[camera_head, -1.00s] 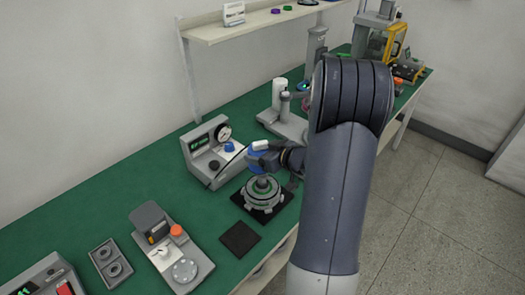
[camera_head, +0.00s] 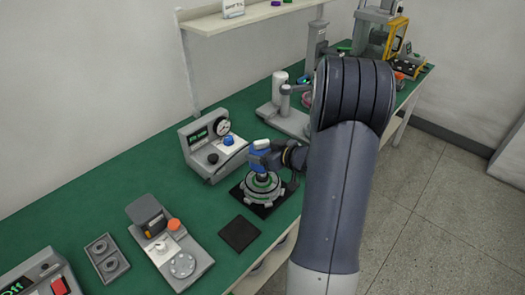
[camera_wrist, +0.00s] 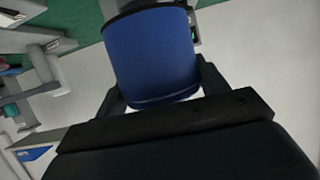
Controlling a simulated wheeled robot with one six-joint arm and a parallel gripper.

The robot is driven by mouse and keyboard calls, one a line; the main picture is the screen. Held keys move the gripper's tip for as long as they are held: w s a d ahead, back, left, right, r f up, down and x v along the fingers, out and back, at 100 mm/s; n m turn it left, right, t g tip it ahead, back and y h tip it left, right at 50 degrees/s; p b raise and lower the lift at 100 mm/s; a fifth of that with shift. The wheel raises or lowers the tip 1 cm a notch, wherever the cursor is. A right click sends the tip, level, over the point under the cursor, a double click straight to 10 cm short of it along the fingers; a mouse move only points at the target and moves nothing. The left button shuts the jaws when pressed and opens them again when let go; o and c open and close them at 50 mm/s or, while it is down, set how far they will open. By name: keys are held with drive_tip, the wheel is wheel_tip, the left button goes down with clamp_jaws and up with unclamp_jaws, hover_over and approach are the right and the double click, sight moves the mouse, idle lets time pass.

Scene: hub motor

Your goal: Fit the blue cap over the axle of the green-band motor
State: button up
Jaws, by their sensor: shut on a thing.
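The blue cap (camera_head: 259,160) is held in my gripper (camera_head: 266,157). In the wrist view, the cap (camera_wrist: 150,55) fills the space between the two fingers of my gripper (camera_wrist: 160,90), which are shut on its sides. The motor (camera_head: 262,192) with a green ring on top stands on a dark square pad on the green bench. The cap is upright right above the motor's middle and hides the axle's upper part. I cannot tell whether the cap touches the axle.
A grey gauge box (camera_head: 212,147) stands close behind, to the left of the motor. An empty dark pad (camera_head: 239,233) lies in front. A grey device with an orange knob (camera_head: 174,225) is at the front left. A stand (camera_head: 283,110) is behind.

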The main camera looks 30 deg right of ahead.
drive_tip(key=shift+f+b, duration=0.8)
drive_tip(key=shift+f, duration=0.5)
drive_tip(key=shift+f+b, duration=0.85)
drive_tip(key=shift+f, duration=0.35)
drive_tip(key=shift+f, duration=0.1)
drive_tip(key=shift+f+b, duration=0.8)
drive_tip(key=shift+f, duration=0.25)
drive_tip(key=o, duration=1.1)
drive_tip(key=shift+s, duration=0.1)
drive_tip(key=shift+o, duration=0.2)
